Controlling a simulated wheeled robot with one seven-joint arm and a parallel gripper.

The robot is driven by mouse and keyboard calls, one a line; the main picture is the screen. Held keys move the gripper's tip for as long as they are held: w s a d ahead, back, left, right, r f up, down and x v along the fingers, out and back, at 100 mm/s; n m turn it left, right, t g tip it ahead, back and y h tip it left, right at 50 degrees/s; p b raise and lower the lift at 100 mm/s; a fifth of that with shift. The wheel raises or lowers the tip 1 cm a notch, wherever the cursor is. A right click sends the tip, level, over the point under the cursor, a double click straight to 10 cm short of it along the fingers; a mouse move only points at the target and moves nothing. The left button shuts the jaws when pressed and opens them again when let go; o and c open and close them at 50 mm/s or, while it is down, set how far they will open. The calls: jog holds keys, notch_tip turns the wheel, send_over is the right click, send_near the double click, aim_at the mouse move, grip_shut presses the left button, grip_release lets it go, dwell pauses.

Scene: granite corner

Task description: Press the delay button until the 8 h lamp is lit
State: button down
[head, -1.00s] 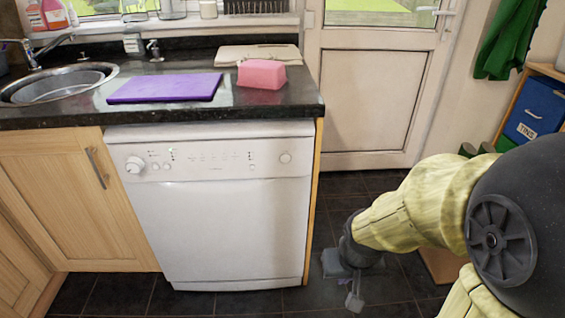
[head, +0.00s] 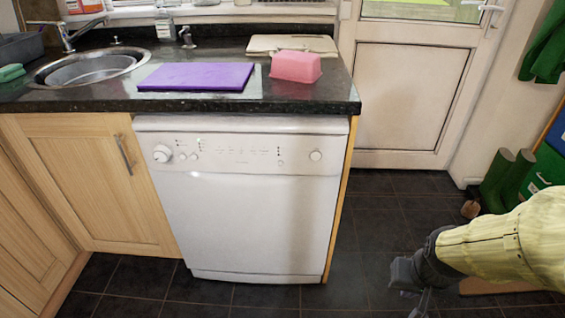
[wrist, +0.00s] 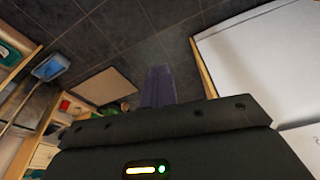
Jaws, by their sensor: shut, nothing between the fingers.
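The white dishwasher (head: 250,225) stands under the counter's right end, its door shut. Its control panel (head: 240,156) has a large round knob (head: 162,153) at the left, two small round buttons (head: 188,156) beside it, a row of small marks in the middle and another round control (head: 315,155) at the right. The labels and lamps are too small to read, so I cannot tell which is the delay button or whether the 8 h lamp is lit. My gripper (head: 420,303) hangs low over the floor, right of the dishwasher and apart from it. Its shut, empty fingers also show in the wrist view (wrist: 158,88).
The dark counter (head: 215,105) holds a purple board (head: 195,76), a pink block (head: 295,66) and a sink (head: 88,72). A white door (head: 410,95) is behind. Green boots (head: 507,178) stand at the right. The tiled floor before the dishwasher's right side is clear.

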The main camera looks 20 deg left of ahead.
aim_at(281, 162)
jog(key=w+a+f+n+t+y+p, duration=0.2)
jog(key=w+a+n+t+y+p, duration=0.25)
jog(key=w+a, duration=0.9)
jog(key=a+r+y+p, duration=0.2)
jog(key=a+r+y, duration=0.1)
jog(key=a, duration=0.5)
jog(key=w+a+r+t+y+p, duration=0.1)
jog(key=a+r+y+p, duration=0.2)
jog(key=a+y, duration=0.3)
jog(key=a+r, duration=0.1)
jog(key=a, duration=0.2)
jog(key=shift+a+p, duration=0.2)
jog(key=shift+p, duration=0.1)
jog(key=shift+w+y, duration=0.2)
jog(key=shift+y, duration=0.05)
jog(key=shift+w+a, duration=0.35)
jog(key=shift+w, duration=1.05)
jog(key=shift+w+a, duration=0.3)
jog(key=shift+w, duration=1.05)
jog(key=shift+w+a, duration=0.35)
jog(key=shift+w, duration=1.05)
jog(key=shift+w, duration=0.2)
jog(key=shift+w+a, duration=0.1)
jog(key=shift+w, duration=0.15)
